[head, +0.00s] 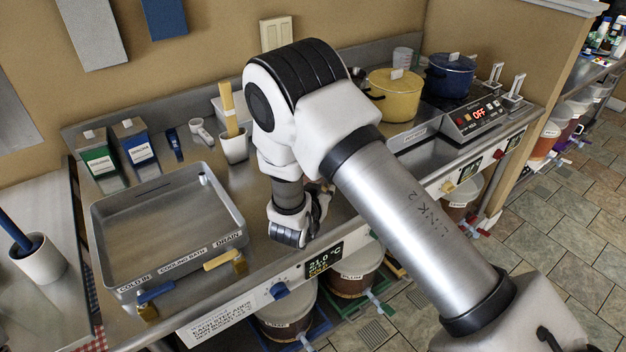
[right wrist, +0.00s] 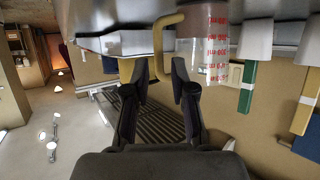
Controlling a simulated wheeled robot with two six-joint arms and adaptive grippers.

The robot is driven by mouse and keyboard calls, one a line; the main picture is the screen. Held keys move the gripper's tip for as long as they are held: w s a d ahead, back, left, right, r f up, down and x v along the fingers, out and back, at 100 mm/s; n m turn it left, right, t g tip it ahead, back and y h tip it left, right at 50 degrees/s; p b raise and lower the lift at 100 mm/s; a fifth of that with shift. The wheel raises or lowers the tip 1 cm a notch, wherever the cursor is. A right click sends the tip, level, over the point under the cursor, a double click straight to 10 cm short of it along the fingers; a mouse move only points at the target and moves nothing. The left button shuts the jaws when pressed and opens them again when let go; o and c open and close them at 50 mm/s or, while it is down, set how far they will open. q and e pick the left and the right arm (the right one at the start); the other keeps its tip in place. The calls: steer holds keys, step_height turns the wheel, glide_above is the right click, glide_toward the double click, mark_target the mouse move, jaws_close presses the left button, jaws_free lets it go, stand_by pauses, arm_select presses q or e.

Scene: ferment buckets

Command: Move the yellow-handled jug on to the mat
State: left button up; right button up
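The yellow-handled jug (right wrist: 202,47) is clear with red measuring marks. It shows upside down at the top of the right wrist view, its yellow handle (right wrist: 158,45) facing my gripper. My right gripper (right wrist: 158,76) is open, with one finger on each side of the handle in that view; I see no clear contact. In the head view my right gripper (head: 318,203) is low over the counter's front part, and my arm hides the yellow-handled jug. I cannot make out the mat. My left gripper is not in view.
A metal cooling bath (head: 170,225) fills the counter's left part. A white cup (head: 234,148) with paddles stands behind my gripper. A yellow pot (head: 393,97) and a blue pot (head: 450,77) stand at the right. Another clear jug (head: 403,57) is at the back.

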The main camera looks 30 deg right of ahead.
steer(key=shift+w+d+f, duration=0.15)
steer(key=shift+w+d, duration=0.3)
steer(key=shift+d, duration=0.25)
steer(key=shift+w+d+p, duration=0.2)
steer(key=shift+p, duration=0.25)
steer(key=shift+w+d+p, duration=0.65)
steer(key=shift+d+p, duration=0.05)
steer(key=shift+p, duration=0.15)
steer(key=shift+x, duration=1.25)
steer(key=shift+f, duration=0.25)
steer(key=shift+s+a+r, duration=0.15)
steer(key=shift+r, duration=0.05)
jaws_close()
steer(key=shift+a, duration=0.1)
